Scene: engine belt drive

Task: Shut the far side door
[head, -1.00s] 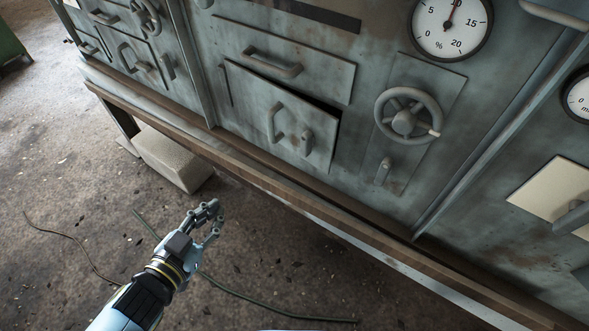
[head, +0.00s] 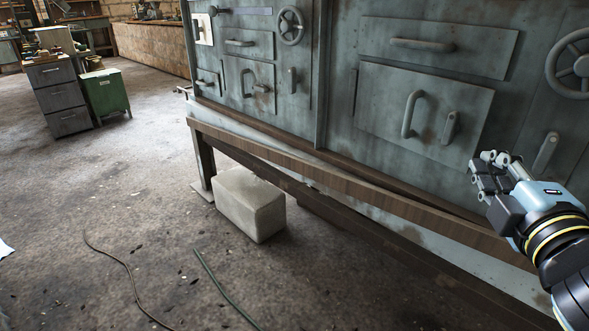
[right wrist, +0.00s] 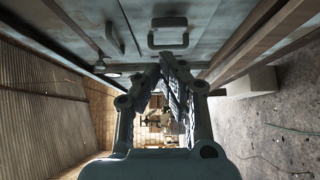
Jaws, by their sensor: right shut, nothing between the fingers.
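The grey cabinet front fills the upper right of the head view. Its farther door (head: 248,88), left of centre, has a looped handle and a small lever; I cannot tell whether it is ajar. The nearer, larger door (head: 385,100) has a handle (head: 409,114) and a lever (head: 449,128), and looks about flush with the front. My right gripper (head: 482,165) is shut and empty, in front of the cabinet near the nearer door's lower right corner. In the right wrist view its fingers (right wrist: 165,68) come together below a handle (right wrist: 168,32) on a panel. My left gripper is not in view.
A wooden beam (head: 330,178) runs along the cabinet's foot. A pale block (head: 250,205) stands on the floor under it. Cables (head: 222,285) lie on the floor. A green cabinet (head: 106,95) stands far left. The floor at left is mostly clear.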

